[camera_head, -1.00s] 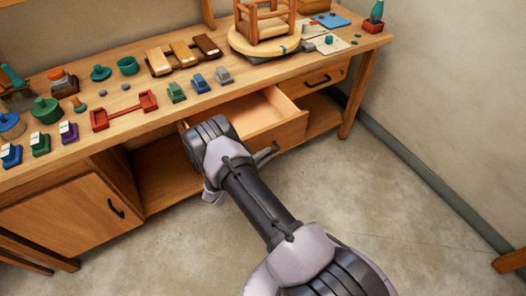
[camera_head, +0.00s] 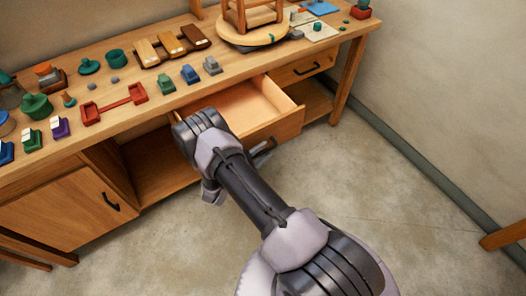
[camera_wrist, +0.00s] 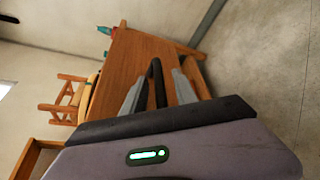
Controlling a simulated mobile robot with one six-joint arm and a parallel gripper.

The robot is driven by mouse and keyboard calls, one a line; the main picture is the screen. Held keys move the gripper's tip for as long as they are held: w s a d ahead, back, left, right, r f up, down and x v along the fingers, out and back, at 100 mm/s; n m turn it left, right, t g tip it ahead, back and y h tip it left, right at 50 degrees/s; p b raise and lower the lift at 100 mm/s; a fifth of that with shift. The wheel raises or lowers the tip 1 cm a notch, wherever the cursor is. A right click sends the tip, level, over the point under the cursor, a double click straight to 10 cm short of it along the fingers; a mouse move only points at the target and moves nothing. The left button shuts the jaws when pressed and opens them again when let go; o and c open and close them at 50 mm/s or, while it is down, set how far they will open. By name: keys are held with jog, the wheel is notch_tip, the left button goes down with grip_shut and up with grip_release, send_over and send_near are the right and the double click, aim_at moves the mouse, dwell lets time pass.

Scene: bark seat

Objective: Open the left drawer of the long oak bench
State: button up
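The long oak bench (camera_head: 150,90) runs across the head view. Its left drawer (camera_head: 285,127) is pulled well out, and its light inside looks empty. My gripper (camera_head: 265,149) is at the front of this drawer; my wrist hides the drawer's left part. In the wrist view, the black handle (camera_wrist: 157,85) runs between the two grey fingers of my gripper (camera_wrist: 159,88). The drawer moves along with my gripper, so it appears shut on the handle, though the contact itself is hard to see.
A closed right drawer (camera_head: 307,68) with a black handle is beside it. A cupboard door (camera_head: 75,210) is at the left. Toy parts and a small stool (camera_head: 250,15) stand on the bench top. The floor (camera_head: 350,190) in front is clear; another wooden piece (camera_head: 505,238) is at the right.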

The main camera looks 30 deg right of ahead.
jog(key=p+v, duration=0.3)
jog(key=v, duration=1.4)
jog(key=shift+a+p, duration=0.2)
jog(key=shift+p, duration=0.1)
jog(key=shift+r, duration=0.1)
